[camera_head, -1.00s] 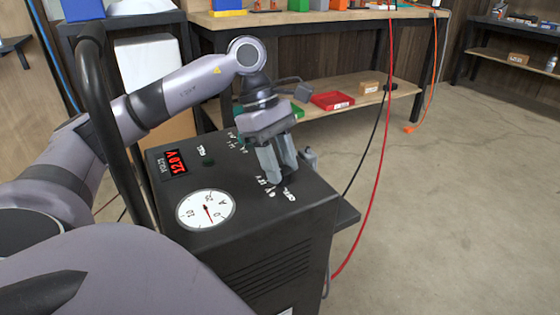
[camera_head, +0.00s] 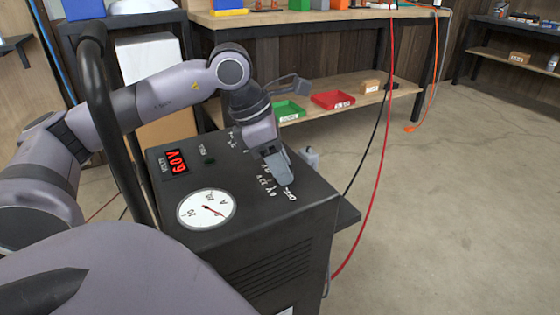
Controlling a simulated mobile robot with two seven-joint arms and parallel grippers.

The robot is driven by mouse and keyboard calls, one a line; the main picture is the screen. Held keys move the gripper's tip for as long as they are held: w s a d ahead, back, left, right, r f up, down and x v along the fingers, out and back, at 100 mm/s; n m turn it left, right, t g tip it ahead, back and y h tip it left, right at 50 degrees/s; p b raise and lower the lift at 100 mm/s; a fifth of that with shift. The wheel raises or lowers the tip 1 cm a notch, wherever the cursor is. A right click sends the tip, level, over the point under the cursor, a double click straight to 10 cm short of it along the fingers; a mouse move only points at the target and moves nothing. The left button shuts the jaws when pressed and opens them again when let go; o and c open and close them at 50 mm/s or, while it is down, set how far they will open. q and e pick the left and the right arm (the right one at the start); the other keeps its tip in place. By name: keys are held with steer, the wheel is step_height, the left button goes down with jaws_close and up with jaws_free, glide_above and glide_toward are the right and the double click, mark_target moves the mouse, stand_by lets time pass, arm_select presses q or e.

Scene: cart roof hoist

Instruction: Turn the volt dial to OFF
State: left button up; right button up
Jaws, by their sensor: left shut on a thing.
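The black charger box (camera_head: 262,235) stands in front of me. Its red volts display (camera_head: 177,161) reads 6.0 V. The volt dial sits near the box's right rear part, hidden under my left gripper (camera_head: 282,180); the OFF label (camera_head: 293,193) and the 6 V and 12 V marks show just in front of the fingers. My left gripper points down and is shut on the dial, its wrist turned and its fingers close together in this view. My right gripper is not in view.
A round ammeter (camera_head: 206,209) is on the box top, left of the dial. A black handle bar (camera_head: 105,120) rises at the left beside my arm. Red and black cables (camera_head: 375,185) hang at the right. A workbench (camera_head: 320,18) with a shelf holding a red tray (camera_head: 332,99) stands behind.

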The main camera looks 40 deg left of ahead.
arm_select(q)
steer(key=n+y, duration=0.1)
steer(key=n, duration=0.1)
steer(key=n+t+y, duration=0.1)
steer(key=n, duration=0.2)
steer(key=shift+d+n+p, duration=0.2)
steer(key=shift+n+p, duration=0.1)
steer(key=n+y, duration=0.1)
steer(key=n, duration=0.2)
steer(key=shift+d+n+y+p, duration=0.1)
steer(key=shift+n+y+p, duration=0.35)
steer(key=shift+n, duration=0.55)
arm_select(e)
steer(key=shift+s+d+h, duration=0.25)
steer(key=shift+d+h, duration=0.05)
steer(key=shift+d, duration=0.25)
arm_select(q)
steer(key=shift+n, duration=0.3)
steer(key=o, duration=1)
steer(key=shift+s, duration=0.1)
